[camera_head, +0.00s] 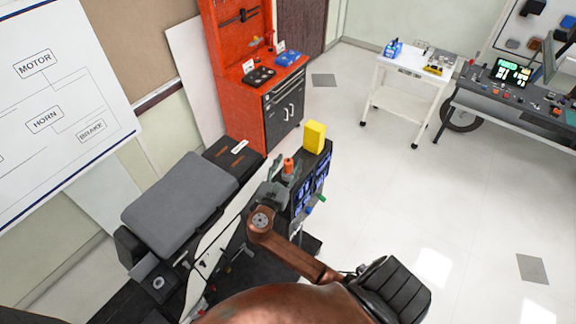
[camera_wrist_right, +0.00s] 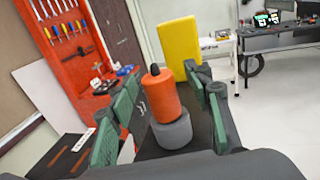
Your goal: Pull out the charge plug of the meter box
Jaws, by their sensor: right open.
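The charge plug (camera_head: 288,166) is an orange cylinder on top of the dark meter box (camera_head: 312,182), which has blue-lit displays on its side. In the right wrist view the plug (camera_wrist_right: 161,94) has a dark tip and stands upright on a grey round base (camera_wrist_right: 172,132). My right gripper (camera_head: 274,182) is at the box's top, close to the plug. In the right wrist view its green fingers (camera_wrist_right: 163,80) are open, one on each side of the plug, with visible gaps. My left gripper is not in view.
A yellow block (camera_head: 314,137) stands on the box just behind the plug. A grey seat-like pad (camera_head: 180,203) lies to the left. A red tool cabinet (camera_head: 240,75), a white cart (camera_head: 405,85) and a dark workbench (camera_head: 510,115) stand farther back. The floor at right is clear.

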